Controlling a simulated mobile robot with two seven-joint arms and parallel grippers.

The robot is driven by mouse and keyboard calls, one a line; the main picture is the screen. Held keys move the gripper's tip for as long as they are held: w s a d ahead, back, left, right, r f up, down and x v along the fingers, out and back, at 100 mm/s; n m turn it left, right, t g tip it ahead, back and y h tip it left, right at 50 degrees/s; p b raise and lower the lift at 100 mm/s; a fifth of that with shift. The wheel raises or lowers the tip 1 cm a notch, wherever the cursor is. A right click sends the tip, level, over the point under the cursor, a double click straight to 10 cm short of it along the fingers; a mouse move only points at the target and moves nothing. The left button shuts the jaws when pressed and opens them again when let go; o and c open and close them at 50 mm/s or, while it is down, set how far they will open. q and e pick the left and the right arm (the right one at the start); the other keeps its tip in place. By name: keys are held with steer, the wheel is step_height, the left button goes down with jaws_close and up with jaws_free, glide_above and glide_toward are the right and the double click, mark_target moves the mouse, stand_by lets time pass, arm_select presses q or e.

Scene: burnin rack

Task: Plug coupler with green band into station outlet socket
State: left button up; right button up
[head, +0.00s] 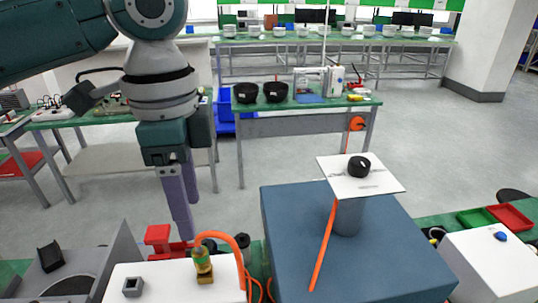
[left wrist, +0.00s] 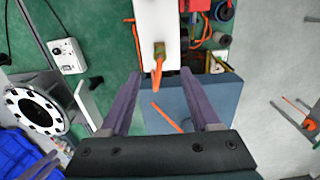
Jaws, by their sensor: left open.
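The coupler (head: 202,262) stands upright in a brass-coloured block on a white box (head: 165,288). It has a green band, and an orange hose arches from its top to the right. In the left wrist view the coupler (left wrist: 159,49) and hose (left wrist: 157,76) show ahead of the fingers. A small dark square socket (head: 133,287) sits on the same white box, left of the coupler; I cannot tell whether it is the station outlet. My left gripper (head: 186,222) is open and empty, fingers pointing down, above and behind the coupler. My right gripper is out of view.
A large blue box (head: 400,268) stands right of the white box. On it a pedestal carries a white plate (head: 385,185) with a black knob (head: 359,167); an orange strip leans there. A red part (head: 158,236) lies behind the white box. Another white box (head: 490,268) is far right.

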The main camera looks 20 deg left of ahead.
arm_select(q)
steer(key=shift+r, duration=0.3)
